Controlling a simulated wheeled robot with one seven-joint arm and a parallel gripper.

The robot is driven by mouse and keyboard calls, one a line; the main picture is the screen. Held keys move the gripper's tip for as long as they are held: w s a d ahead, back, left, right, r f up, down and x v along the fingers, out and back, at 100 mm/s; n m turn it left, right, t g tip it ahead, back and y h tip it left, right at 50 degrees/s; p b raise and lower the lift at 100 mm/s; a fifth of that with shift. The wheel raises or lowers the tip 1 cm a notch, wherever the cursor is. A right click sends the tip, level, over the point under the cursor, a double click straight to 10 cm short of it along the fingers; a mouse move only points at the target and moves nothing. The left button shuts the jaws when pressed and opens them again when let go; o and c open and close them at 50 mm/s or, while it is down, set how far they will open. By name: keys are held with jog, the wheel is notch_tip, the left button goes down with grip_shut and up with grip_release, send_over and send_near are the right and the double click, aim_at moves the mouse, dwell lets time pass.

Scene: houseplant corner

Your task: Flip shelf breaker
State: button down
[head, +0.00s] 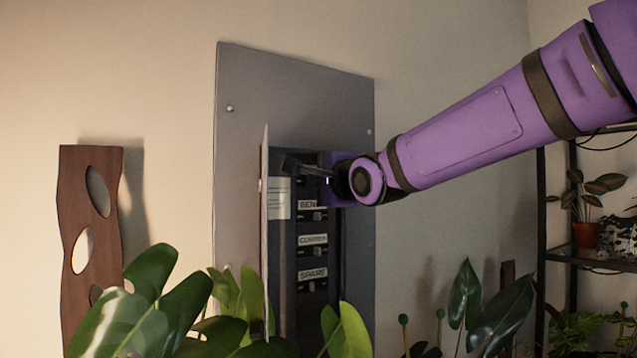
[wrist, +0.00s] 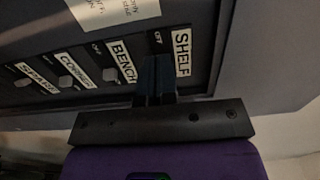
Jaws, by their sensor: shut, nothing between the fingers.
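The breaker panel (head: 230,150) is a grey metal plate on the wall with its narrow door (head: 265,215) swung open. In the wrist view the white SHELF label (wrist: 182,52) is at the right end of the breaker row. My gripper (head: 290,164) reaches into the top of the panel opening from the right. In the wrist view its dark fingers (wrist: 155,72) are shut together, empty, at the shelf breaker's place beside the SHELF label. The shelf breaker's lever is hidden behind them, so its position and any contact cannot be told.
Below are the BENCH (head: 308,204), CORNER (head: 313,240) and SPARE (head: 313,273) breakers. Leafy plants (head: 150,310) crowd the panel's lower front. A wooden wall piece (head: 75,230) hangs at left. A black shelf rack (head: 555,255) with pots stands at right.

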jog(key=v, duration=0.6)
jog(key=shift+d, duration=0.6)
